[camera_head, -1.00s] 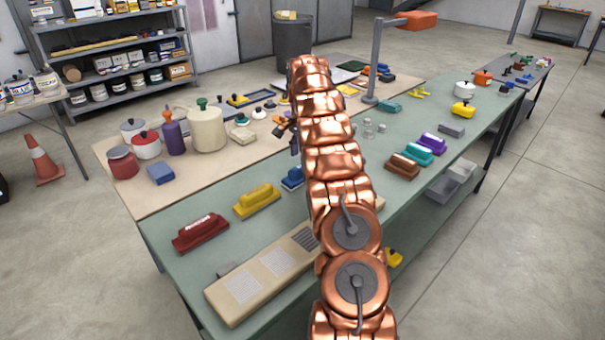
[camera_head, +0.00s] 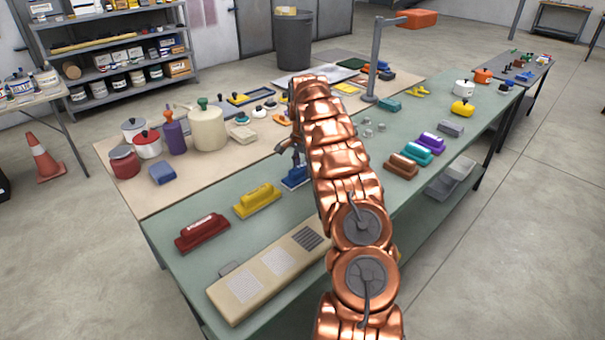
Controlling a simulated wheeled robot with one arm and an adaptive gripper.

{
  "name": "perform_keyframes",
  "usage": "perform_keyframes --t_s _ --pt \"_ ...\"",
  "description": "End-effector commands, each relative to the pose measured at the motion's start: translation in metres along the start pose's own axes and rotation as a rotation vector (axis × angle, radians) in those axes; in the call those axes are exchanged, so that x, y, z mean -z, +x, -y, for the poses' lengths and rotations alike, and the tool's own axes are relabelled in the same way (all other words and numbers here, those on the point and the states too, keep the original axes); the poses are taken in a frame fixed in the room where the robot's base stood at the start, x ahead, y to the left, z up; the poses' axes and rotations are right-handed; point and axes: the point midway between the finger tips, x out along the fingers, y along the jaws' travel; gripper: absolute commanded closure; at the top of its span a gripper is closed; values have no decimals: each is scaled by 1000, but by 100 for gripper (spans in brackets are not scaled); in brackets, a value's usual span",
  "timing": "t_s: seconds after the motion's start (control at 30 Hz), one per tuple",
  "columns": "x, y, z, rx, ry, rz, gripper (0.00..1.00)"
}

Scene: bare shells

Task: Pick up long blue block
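The long blue block (camera_head: 293,179) lies on the green table, right of the yellow block (camera_head: 257,201); my copper arm hides its right part. My gripper (camera_head: 291,156) shows only in part at the left of the arm, just above and behind the visible end of the blue block. I cannot tell whether it touches the block, or how far its fingers are apart.
A dark red block (camera_head: 202,233) and a long beige panel (camera_head: 265,275) lie nearer on the green table. A shorter blue block (camera_head: 162,173), a red pot (camera_head: 147,145) and a purple bottle (camera_head: 174,137) stand at the left. Brown, teal and purple blocks (camera_head: 402,166) lie to the right.

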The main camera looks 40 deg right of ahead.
Motion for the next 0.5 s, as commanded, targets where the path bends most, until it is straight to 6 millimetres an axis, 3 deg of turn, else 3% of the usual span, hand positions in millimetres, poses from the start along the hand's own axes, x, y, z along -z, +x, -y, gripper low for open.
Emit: perform_keyframes --t_s 0.07,0.4,0.5 --pt "0 0 0 0 0 0 64" --pt "0 0 0 0 0 0 99" --pt "0 0 0 0 -1 1 100"
